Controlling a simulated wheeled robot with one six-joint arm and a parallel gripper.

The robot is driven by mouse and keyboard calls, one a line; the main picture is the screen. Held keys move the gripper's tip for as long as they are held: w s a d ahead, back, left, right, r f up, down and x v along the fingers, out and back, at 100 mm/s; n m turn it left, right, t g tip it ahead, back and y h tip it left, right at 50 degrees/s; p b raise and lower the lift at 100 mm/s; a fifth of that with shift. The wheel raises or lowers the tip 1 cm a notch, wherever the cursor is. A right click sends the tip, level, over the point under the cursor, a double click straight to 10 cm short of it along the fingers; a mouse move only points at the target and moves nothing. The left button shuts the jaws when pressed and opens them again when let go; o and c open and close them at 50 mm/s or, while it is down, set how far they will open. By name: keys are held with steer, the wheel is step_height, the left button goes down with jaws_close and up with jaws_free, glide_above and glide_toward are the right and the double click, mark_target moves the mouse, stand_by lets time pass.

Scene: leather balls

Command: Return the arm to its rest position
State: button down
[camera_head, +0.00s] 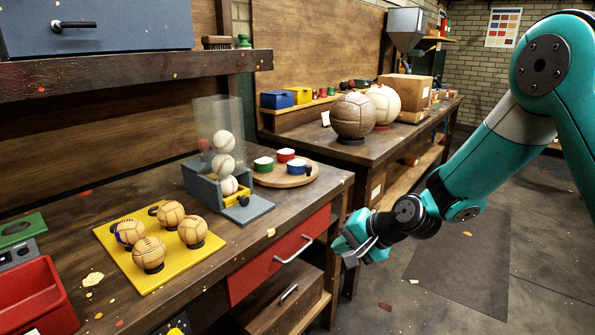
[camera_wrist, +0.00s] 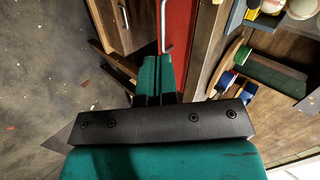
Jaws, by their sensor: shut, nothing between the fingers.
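My arm reaches in from the right of the head view. My gripper (camera_head: 352,252) is at its end, out past the bench's right front corner, near the red drawer (camera_head: 284,256). The gripper is shut and holds nothing. In the wrist view my gripper (camera_wrist: 153,78) shows as teal fingers pressed together, pointing toward the drawer front. The fingers look clear of the bench.
The bench holds a yellow board (camera_head: 150,282) with several leather balls, a grey dispenser (camera_head: 228,190) with white balls, and a round wooden tray (camera_head: 286,178) with coloured pots. A second bench (camera_head: 420,130) stands behind. Floor (camera_head: 470,280) below the arm is open.

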steer(key=s+a+r+n+g+p, duration=0.25)
steer(key=s+r+n, duration=0.45)
steer(key=s+r, duration=0.65)
steer(key=s+d+r+n+g+h+p, duration=0.1)
steer(key=s+d+r+n, duration=0.1)
steer(key=s, duration=0.6)
steer(key=s+d+r+n+g+h+p, duration=0.2)
steer(key=s+d+r+n, duration=0.1)
steer(key=s, duration=0.5)
step_height(320, 180, up, 2)
steer(key=shift+s+r+n+h, duration=0.1)
steer(key=shift+s+n+h, duration=0.2)
steer(key=shift+n, duration=0.4)
